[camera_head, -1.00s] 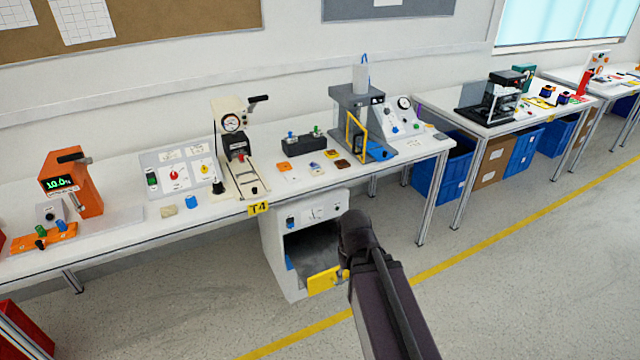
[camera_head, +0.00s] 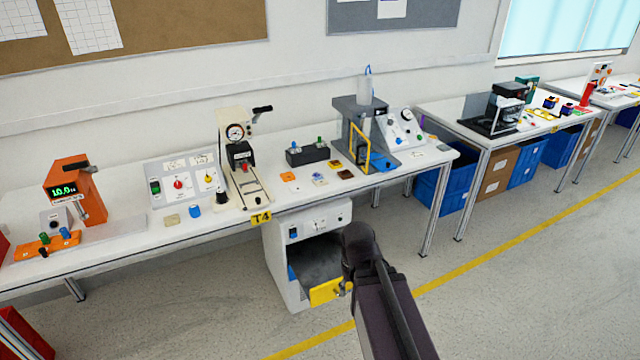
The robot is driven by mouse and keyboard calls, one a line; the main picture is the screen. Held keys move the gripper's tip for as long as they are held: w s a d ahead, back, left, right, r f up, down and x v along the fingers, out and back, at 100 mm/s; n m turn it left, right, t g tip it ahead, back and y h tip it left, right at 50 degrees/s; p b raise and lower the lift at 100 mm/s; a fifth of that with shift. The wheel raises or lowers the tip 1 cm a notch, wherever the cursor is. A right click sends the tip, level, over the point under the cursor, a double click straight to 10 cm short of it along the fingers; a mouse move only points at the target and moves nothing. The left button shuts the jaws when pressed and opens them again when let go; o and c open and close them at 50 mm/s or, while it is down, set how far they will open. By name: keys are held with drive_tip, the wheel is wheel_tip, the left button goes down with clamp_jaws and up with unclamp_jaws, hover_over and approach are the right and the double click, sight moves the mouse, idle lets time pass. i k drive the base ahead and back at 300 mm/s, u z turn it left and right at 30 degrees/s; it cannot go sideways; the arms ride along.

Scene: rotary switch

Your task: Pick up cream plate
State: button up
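A small flat cream plate (camera_head: 172,219) lies on the white workbench (camera_head: 120,240) near its front edge, left of a small blue cylinder. Nothing touches it in the head view. My dark arm reaches up from the bottom of the picture, right of the open cabinet and well to the right of the plate. My gripper cannot be made out; only arm links show.
The blue cylinder (camera_head: 194,211) stands close beside the plate. Behind is a control panel (camera_head: 183,180); to the right is a cream press (camera_head: 238,150). An orange device (camera_head: 75,190) stands left. A cabinet (camera_head: 308,255) with a yellow flap is below the bench.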

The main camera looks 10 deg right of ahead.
sight(319, 181)
drive_tip(key=u, duration=0.5)
drive_tip(key=k, duration=0.85)
drive_tip(key=u, duration=1)
drive_tip(key=k, duration=0.6)
drive_tip(key=u, duration=0.5)
drive_tip(key=i, duration=1.75)
drive_tip(key=z, duration=0.55)
drive_tip(key=i, duration=0.85)
drive_tip(key=z, duration=0.85)
drive_tip(key=i, duration=0.55)
drive_tip(key=z, duration=0.25)
